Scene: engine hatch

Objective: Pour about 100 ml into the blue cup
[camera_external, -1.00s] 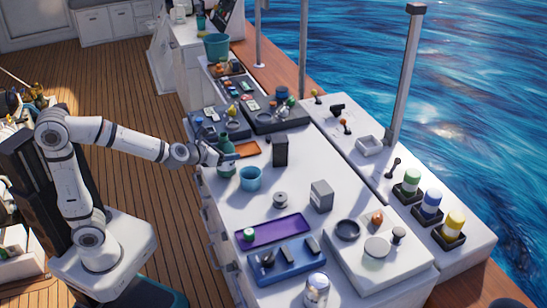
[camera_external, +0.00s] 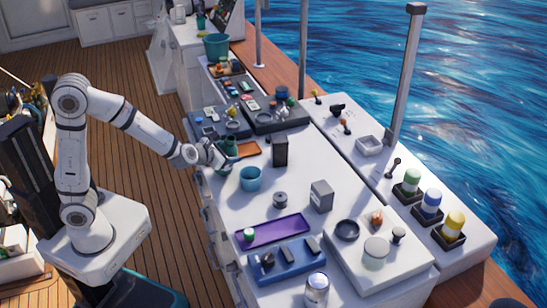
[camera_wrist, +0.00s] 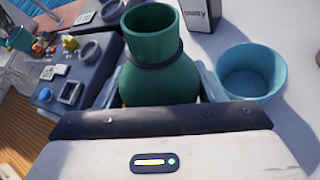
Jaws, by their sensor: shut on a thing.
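My gripper (camera_external: 222,157) is shut on a green bottle (camera_wrist: 153,65) with a rounded body, a dark ring at its neck and a wide mouth. In the external view the bottle (camera_external: 230,143) is partly hidden by my gripper. The blue cup (camera_external: 251,180) stands upright on the white worktop, just in front and to the right of the bottle. In the wrist view the blue cup (camera_wrist: 250,75) is to the right of the bottle, apart from it. No liquid stream shows, and the contents of the bottle cannot be seen.
A dark upright box (camera_external: 280,151) stands behind the cup. An orange-brown tray (camera_external: 247,149) lies beside the bottle. A small round metal part (camera_external: 280,199), a grey box (camera_external: 322,196) and a purple tray (camera_external: 272,230) are nearer. The worktop around the cup is mostly clear.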

